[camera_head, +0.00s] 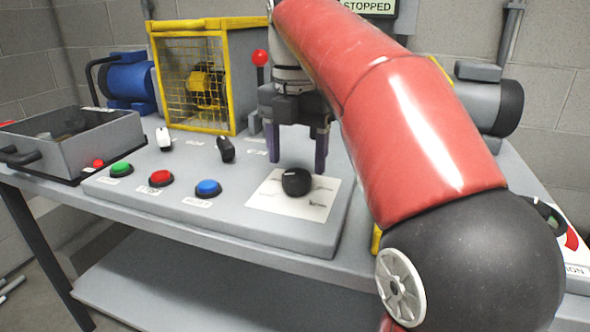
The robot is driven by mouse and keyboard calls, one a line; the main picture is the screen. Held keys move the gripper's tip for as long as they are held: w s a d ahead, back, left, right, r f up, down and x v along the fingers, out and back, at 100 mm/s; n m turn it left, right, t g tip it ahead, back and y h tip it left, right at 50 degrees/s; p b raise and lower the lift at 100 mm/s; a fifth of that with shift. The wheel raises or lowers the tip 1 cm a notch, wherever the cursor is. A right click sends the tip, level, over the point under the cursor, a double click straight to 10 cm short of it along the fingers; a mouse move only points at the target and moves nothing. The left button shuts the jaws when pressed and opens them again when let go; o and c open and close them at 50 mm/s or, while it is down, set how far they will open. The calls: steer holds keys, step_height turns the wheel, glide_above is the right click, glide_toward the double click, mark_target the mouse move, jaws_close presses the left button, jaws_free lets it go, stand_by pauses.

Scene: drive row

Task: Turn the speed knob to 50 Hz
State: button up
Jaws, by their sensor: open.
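The speed knob (297,181) is a round black knob on a white dial plate (318,209) at the right end of the grey control panel. The marks on the plate are too small to read, so I cannot tell where the knob points. My gripper (298,158) is open and points down, with its two dark fingers just above and behind the knob in the picture. Nothing shows between the fingers. I cannot tell whether a finger touches the knob. A sign at the top (367,6) reads "STOPPED".
Green (121,168), red (161,177) and blue (208,187) buttons line the panel's front. White (163,137) and black (226,148) switches stand behind them. A yellow mesh cage (190,75) and a red-balled lever (260,60) are further back. A grey box (110,135) is left.

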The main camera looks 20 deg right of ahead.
steer(key=shift+f, duration=1.3)
steer(key=c, duration=1)
steer(key=shift+r, duration=0.1)
